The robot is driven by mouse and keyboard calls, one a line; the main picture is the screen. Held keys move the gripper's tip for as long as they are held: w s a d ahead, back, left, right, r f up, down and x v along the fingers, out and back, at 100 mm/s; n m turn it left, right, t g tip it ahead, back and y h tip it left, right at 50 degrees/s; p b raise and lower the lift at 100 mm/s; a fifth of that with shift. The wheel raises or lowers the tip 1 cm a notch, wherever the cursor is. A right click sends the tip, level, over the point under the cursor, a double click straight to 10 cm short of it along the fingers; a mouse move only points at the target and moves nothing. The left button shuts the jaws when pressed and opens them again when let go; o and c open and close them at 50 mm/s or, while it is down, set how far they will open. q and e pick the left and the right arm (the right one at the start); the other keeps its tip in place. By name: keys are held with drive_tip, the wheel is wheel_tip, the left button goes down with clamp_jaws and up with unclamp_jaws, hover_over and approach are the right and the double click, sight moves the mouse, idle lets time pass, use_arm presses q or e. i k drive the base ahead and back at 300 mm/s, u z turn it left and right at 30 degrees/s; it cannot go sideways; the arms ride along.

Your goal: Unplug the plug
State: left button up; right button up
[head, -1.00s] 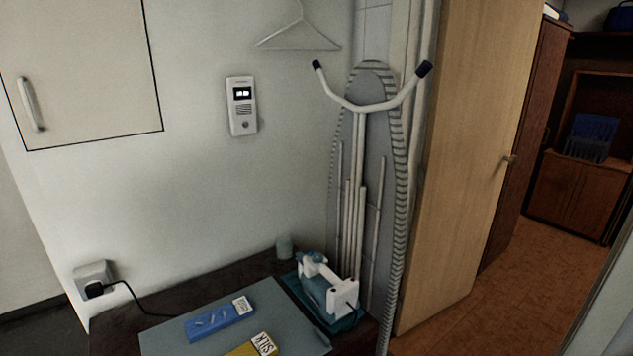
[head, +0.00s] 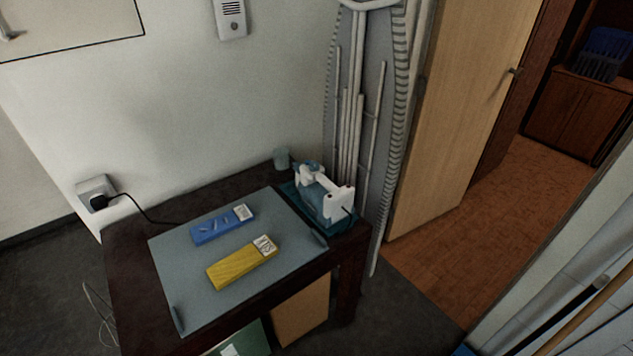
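The black plug (head: 98,202) sits in the white wall socket (head: 94,188) at the left, just above the height of the table top. Its black cord (head: 140,211) runs from the plug to the right and down behind the table's back edge area; where it ends is not clear. A white and teal iron (head: 323,195) stands on a teal tray at the table's right end. Neither of my grippers shows in the head view.
The dark table (head: 125,262) carries a grey-blue mat (head: 195,288) with a blue box (head: 222,225) and a yellow box (head: 240,264). An ironing board (head: 347,120) leans on the wall behind. A wooden door (head: 450,110) stands right. Dark floor left of the table looks mostly clear.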

sight(100, 203)
drive_tip(key=u, duration=1.4)
